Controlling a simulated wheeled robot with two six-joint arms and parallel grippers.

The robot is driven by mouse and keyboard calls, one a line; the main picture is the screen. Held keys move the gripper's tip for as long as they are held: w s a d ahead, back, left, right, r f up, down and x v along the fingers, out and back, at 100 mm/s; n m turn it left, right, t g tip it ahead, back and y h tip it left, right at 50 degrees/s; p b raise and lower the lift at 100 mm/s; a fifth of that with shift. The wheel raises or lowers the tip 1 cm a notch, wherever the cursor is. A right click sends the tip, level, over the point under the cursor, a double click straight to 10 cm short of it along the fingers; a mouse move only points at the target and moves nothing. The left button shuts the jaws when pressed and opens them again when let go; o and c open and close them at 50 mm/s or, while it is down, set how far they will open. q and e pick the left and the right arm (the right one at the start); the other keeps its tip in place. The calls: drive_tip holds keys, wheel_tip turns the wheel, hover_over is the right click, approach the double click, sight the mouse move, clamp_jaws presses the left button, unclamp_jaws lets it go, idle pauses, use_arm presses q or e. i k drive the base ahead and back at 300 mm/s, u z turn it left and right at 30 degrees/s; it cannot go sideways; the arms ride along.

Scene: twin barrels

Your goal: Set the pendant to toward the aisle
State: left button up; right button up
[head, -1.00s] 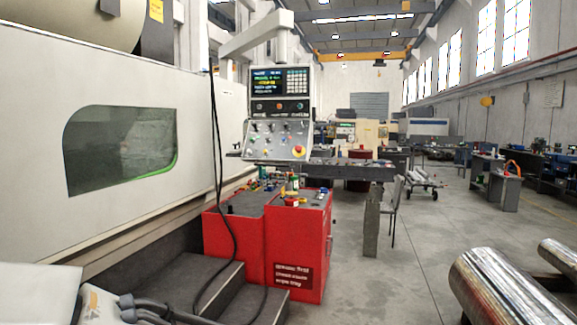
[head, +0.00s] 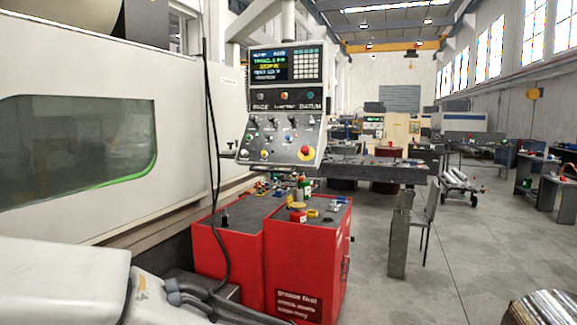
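The pendant (head: 281,102) hangs from a grey overhead arm (head: 262,18) in the middle of the head view. It has a lit screen with a keypad on top and a sloped panel of knobs with a red and yellow stop button below. Its face points mostly toward me, turned a little to the right. A short handle sticks out at the panel's lower left. A white link of my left arm shows at the lower left. Neither gripper is in view, and nothing of mine touches the pendant.
A red cabinet (head: 308,250) with small items on top stands below the pendant. A black cable (head: 212,150) hangs at its left. The white machine (head: 60,200) fills the left side. A metal barrel (head: 543,308) lies at the lower right. The aisle floor (head: 455,255) at right is mostly open.

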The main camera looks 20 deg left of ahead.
sight(292, 69)
drive_tip(key=i, duration=1.75)
drive_tip(key=u, duration=0.65)
drive_tip(key=i, duration=0.95)
drive_tip(key=u, duration=0.1)
